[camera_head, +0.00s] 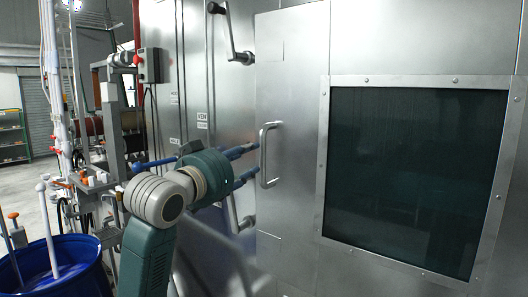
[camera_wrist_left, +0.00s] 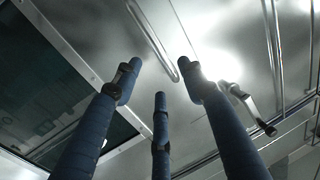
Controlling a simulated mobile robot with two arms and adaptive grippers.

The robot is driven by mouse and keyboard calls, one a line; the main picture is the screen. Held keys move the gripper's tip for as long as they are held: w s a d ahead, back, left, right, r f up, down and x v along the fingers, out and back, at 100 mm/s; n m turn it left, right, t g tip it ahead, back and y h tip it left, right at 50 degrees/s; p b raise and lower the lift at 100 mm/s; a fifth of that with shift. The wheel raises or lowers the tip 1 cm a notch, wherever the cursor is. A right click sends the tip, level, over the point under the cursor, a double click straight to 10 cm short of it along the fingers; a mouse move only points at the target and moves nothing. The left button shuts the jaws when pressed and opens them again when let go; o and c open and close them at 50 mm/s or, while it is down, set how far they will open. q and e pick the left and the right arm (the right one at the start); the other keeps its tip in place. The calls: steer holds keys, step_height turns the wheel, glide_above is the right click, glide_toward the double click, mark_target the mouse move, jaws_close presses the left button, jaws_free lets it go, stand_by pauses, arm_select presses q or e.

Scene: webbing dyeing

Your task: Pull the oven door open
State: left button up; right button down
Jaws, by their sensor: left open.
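The oven door (camera_head: 290,60) is a large brushed-metal panel on the right of the head view, with a dark window (camera_head: 415,180) in a riveted frame. Its upright bar handle (camera_head: 265,155) is near the door's left edge. My left gripper (camera_head: 250,164) is open, with its blue fingers pointing at the handle from the left. In the left wrist view the handle (camera_wrist_left: 153,38) runs between and beyond the fingertips of the spread fingers (camera_wrist_left: 159,75), with nothing gripped. I cannot tell whether a finger touches it. My right gripper is not in view.
A lever latch (camera_head: 233,38) sticks out above the handle, beside the door's left edge. It is unclear whether the door is fully closed. A blue barrel (camera_head: 65,270) and a metal frame with rollers (camera_head: 115,120) stand at the left.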

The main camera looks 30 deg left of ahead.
mark_target(263, 152)
arm_select(q)
steer(key=w+p, duration=0.1)
steer(key=w, duration=0.2)
steer(key=w+p, duration=0.1)
steer(key=w, duration=0.2)
steer(key=w+a+p, duration=0.1)
steer(key=w, duration=0.2)
steer(key=shift+w+f, duration=0.15)
steer(key=shift+w, duration=0.4)
jaws_close()
